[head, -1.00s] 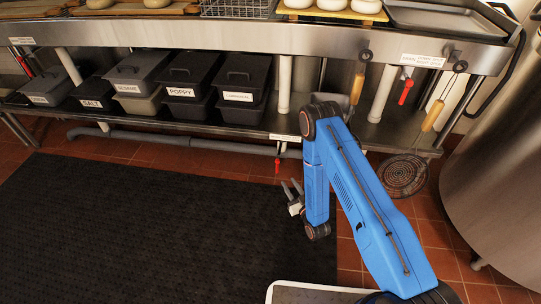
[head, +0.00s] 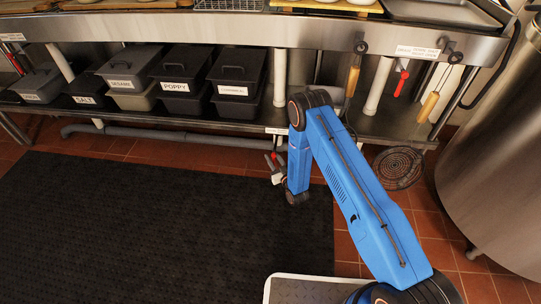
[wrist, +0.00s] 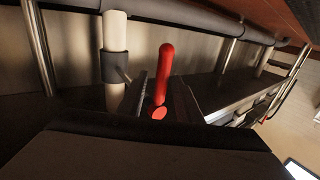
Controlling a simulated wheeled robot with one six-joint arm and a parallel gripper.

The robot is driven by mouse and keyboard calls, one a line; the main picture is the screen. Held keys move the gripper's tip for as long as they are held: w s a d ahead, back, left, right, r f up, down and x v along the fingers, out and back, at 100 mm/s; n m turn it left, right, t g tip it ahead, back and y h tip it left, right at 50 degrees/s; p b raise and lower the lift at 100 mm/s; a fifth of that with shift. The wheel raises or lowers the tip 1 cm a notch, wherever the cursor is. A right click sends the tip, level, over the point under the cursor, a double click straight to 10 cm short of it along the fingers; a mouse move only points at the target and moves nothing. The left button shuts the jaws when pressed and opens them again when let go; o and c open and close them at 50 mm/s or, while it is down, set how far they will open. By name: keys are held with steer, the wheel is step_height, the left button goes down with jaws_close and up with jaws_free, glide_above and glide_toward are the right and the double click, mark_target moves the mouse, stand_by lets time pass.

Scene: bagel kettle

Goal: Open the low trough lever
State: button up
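The low red lever (wrist: 165,72) stands out in the wrist view just ahead of my gripper, in line with the gap between the fingers. My gripper (wrist: 160,98) is open, with one dark finger on each side of the lever's lower end. I cannot tell whether either finger touches it. In the head view my gripper (head: 271,158) is low by the shelf's front edge, and a small bit of the red lever (head: 277,155) shows at its tips. My arm partly blocks this spot.
A white pipe with a dark clamp (wrist: 115,66) is left of the lever. A lower shelf (head: 240,123) with lidded black bins (head: 183,70) is behind. Another red lever (head: 402,83) hangs higher at right. The black mat (head: 160,230) is clear.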

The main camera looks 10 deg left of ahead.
steer(key=shift+x, duration=1.35)
jaws_close()
